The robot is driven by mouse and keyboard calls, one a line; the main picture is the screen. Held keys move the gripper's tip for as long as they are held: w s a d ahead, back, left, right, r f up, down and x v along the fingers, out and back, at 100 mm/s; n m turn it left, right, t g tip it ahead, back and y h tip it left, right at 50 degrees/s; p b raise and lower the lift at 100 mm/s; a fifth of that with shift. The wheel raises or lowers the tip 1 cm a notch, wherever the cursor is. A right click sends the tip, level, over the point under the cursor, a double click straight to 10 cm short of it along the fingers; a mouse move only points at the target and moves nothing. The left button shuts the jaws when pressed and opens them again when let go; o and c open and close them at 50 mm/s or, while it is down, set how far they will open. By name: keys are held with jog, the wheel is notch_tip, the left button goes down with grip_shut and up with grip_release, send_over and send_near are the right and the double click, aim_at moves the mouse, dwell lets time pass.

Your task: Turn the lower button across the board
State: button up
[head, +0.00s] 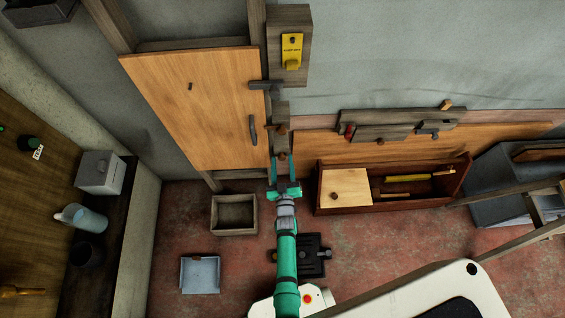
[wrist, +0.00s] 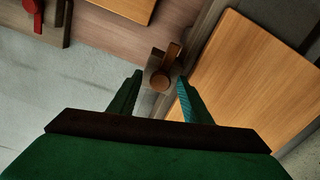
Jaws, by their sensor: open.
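The wooden board (head: 195,110) is a large pale-orange panel set in a dark timber frame; its edge also shows at the right of the wrist view (wrist: 250,85). The lower button (head: 282,156) is a small brown wooden piece on the post at the board's right. In the wrist view the button (wrist: 160,79) shows a round end and a short bar pointing up and slightly right. Another brown button (head: 277,127) sits higher on the post. My green gripper (head: 282,166) is open and empty, its fingers on either side of the lower button. Contact cannot be told.
A dark handle (head: 253,130) and a dark latch (head: 265,85) sit near the board's right edge. An open wooden toolbox (head: 390,200) stands at right, and an empty wooden bin (head: 234,214) on the floor at left.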

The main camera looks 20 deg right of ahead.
jog(key=c, duration=1)
jog(key=shift+c, duration=0.2)
jog(key=m, duration=0.4)
jog(key=shift+m, duration=0.4)
jog(key=m, duration=0.4)
jog(key=shift+m, duration=0.3)
jog(key=m, duration=0.4)
jog(key=shift+m, duration=2.2)
jog(key=shift+d, duration=0.1)
